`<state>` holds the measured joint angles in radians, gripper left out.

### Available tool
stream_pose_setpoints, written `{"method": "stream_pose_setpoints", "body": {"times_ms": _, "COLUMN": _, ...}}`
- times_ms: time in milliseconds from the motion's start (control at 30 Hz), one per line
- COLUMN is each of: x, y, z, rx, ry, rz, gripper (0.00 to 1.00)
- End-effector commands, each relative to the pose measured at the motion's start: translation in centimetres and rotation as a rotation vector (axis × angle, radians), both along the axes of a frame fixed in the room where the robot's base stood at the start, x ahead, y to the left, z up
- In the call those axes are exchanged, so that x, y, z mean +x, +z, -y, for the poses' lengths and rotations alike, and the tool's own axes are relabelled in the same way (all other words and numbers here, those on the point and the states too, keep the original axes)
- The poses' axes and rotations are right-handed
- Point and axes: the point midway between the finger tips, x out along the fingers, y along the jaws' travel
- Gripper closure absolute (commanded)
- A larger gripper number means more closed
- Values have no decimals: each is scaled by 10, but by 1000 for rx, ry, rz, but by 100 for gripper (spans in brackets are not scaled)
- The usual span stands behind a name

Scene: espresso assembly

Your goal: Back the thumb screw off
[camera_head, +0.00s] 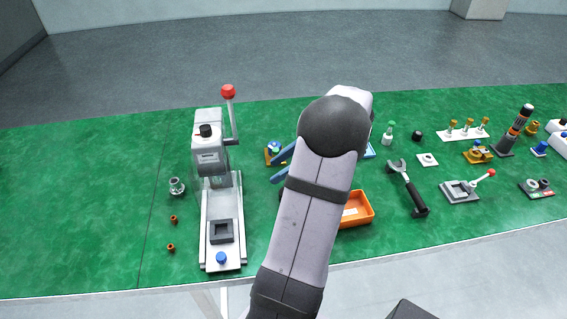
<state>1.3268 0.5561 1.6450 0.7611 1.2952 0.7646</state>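The press (206,160) stands upright left of centre, with a red-tipped lever at its upper right. A blue knob (221,258) sits at the front end of its base, and a black knob (206,130) sits on its top. I cannot tell which of these is the thumb screw. My gripper (275,171) is right of the press, mostly hidden behind my own arm. Its two blue fingers point left, apart, with green mat showing between them. It touches neither knob.
A small brown holder with a blue-green part (274,149) lies close behind the fingers. An orange tray (361,208) is partly behind my arm. A wrench-like tool (407,188) and several small fixtures fill the right side. The green mat (80,200) is clear at far left.

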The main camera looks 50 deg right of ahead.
Motion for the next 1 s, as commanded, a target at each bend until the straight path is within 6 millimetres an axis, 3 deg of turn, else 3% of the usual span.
{"method": "stream_pose_setpoints", "body": {"times_ms": 33, "x": 4, "y": -21, "z": 19, "rx": 50, "ry": -100, "rz": 56, "gripper": 61}}
{"method": "stream_pose_setpoints", "body": {"times_ms": 200, "x": 13, "y": -37, "z": 77, "rx": 177, "ry": -372, "rz": 229, "gripper": 61}}
{"method": "stream_pose_setpoints", "body": {"times_ms": 400, "x": 9, "y": -42, "z": 116, "rx": 251, "ry": -531, "rz": 340, "gripper": 61}}
{"method": "stream_pose_setpoints", "body": {"times_ms": 733, "x": 14, "y": -42, "z": 122, "rx": 263, "ry": -555, "rz": 360, "gripper": 61}}
{"method": "stream_pose_setpoints", "body": {"times_ms": 1000, "x": 43, "y": -54, "z": 119, "rx": 264, "ry": -552, "rz": 358, "gripper": 61}}
